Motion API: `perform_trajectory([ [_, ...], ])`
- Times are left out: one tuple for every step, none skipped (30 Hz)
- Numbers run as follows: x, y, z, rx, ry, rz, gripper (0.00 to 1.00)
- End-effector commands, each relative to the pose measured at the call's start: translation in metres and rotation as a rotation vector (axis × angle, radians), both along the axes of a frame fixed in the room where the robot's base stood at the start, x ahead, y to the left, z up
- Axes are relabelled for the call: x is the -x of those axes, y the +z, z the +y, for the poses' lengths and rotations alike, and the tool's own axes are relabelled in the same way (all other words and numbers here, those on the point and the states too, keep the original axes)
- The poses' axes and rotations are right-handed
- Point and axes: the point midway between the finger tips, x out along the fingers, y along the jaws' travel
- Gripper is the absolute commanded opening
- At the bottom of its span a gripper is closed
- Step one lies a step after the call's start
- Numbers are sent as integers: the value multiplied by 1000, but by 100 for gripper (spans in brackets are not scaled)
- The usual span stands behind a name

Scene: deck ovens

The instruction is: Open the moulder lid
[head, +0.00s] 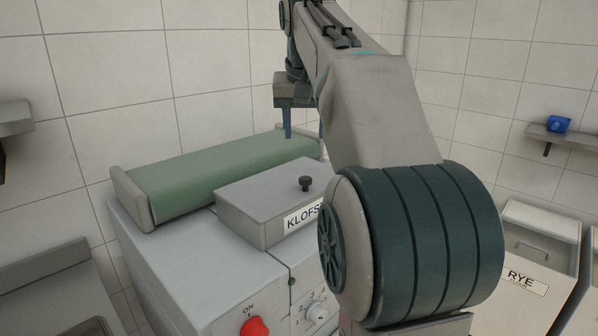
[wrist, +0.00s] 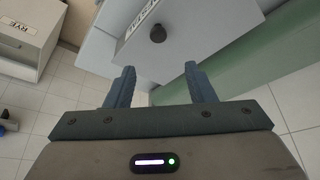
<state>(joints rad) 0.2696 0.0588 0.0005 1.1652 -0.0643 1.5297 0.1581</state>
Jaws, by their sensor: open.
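The moulder (head: 185,275) is a light grey machine. Its grey box-shaped lid (head: 262,199) is down, with a dark round knob (head: 305,184) on top and a KLOFS label partly hidden by my arm. In the wrist view the lid (wrist: 192,20) and its knob (wrist: 157,33) show beyond my fingers. My gripper (wrist: 160,85) is open and empty, its fingers apart, with the knob in line with the gap but beyond the fingertips. In the head view my gripper (head: 306,135) hangs above and behind the lid, near the far end of the green belt.
A green belt (head: 230,175) runs behind the lid. A red knob (head: 254,327) and a numbered dial (head: 317,313) are on the moulder front. A RYE bin (head: 524,278) stands right. A wall shelf (head: 566,138) holds a blue object (head: 558,124). The tiled wall is close behind.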

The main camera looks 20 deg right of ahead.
Motion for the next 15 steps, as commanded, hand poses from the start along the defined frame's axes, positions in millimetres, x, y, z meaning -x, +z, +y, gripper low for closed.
perform_trajectory([
  [-1,-6,-2,-1,-2,3,49],
  [-2,-11,-3,-1,-4,4,49],
  [-4,-17,-4,-1,-4,4,49],
  [-6,-22,-6,-1,-6,4,49],
  [-8,-28,-7,-1,-6,5,49],
  [-11,-35,-8,-1,-6,5,49],
  [-13,-42,-9,-1,-6,5,49],
  [-15,-48,-11,-1,-6,5,49],
  [-18,-56,-12,-1,-6,5,49],
  [-21,-62,-13,-1,-6,5,49],
  [-23,-68,-14,-1,-4,4,49],
  [-26,-76,-15,-2,-4,5,49],
  [-28,-81,-15,-1,-4,4,49],
  [-30,-86,-16,-1,-4,5,49],
  [-33,-93,-17,-1,-2,3,49],
])
